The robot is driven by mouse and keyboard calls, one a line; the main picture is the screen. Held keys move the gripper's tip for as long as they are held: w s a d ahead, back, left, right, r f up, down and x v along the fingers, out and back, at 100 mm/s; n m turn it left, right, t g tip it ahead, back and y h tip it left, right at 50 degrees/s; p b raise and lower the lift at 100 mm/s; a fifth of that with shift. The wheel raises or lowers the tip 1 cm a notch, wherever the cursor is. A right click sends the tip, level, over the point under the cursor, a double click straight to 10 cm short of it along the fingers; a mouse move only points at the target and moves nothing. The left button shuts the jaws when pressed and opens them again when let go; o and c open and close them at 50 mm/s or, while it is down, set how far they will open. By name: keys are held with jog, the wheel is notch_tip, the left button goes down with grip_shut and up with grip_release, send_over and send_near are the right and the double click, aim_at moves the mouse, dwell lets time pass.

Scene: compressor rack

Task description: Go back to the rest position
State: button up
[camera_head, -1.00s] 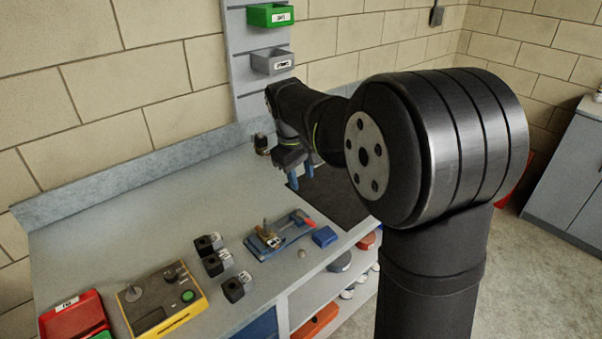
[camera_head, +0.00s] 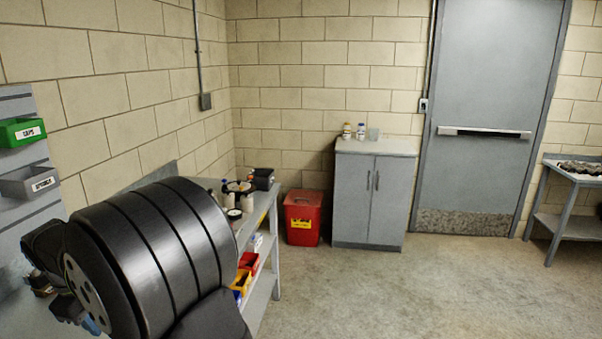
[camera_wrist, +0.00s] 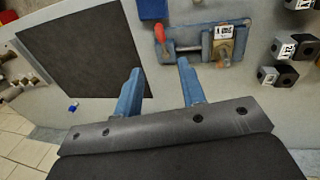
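My gripper (camera_wrist: 160,72) shows two blue fingers spread apart with nothing between them. In the wrist view it hangs above the bench, between a dark mat (camera_wrist: 85,50) on the left and a blue clamp fixture (camera_wrist: 178,46) on the right. The fixture has a red handle and holds a brass-coloured part (camera_wrist: 226,46) with a white label. In the head view my own arm covers most of the gripper at the lower left; only a bit of blue finger shows.
Several dark labelled blocks (camera_wrist: 286,50) sit right of the fixture. A blue block (camera_wrist: 152,8) lies beyond it. In the head view, a red bin (camera_head: 303,218), a grey cabinet (camera_head: 370,200) and a door (camera_head: 490,120) stand at the back. The floor (camera_head: 400,285) in front is clear.

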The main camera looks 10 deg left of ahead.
jog(key=w+f, duration=0.1)
jog(key=f, duration=0.8)
jog(key=w+f, duration=0.1)
jog(key=f, duration=0.3)
jog(key=shift+w+a+f, duration=0.1)
jog(key=shift+w+f, duration=0.2)
jog(key=shift+w, duration=0.05)
jog(key=s+r, duration=0.2)
jog(key=r, duration=0.7)
jog(key=s+r, duration=0.2)
jog(key=r, duration=0.7)
jog(key=w+f, duration=0.1)
jog(key=f, duration=0.5)
jog(key=w+f, duration=0.1)
jog(key=f, duration=0.4)
jog(key=w+f, duration=0.2)
jog(key=f, duration=0.4)
jog(key=shift+f, duration=0.3)
jog(key=shift+w+f, duration=0.1)
jog(key=shift+f, duration=0.15)
jog(key=shift+w+n, duration=0.25)
jog(key=shift+n, duration=0.45)
jog(key=shift+w+n, duration=0.25)
jog(key=shift+n, duration=0.45)
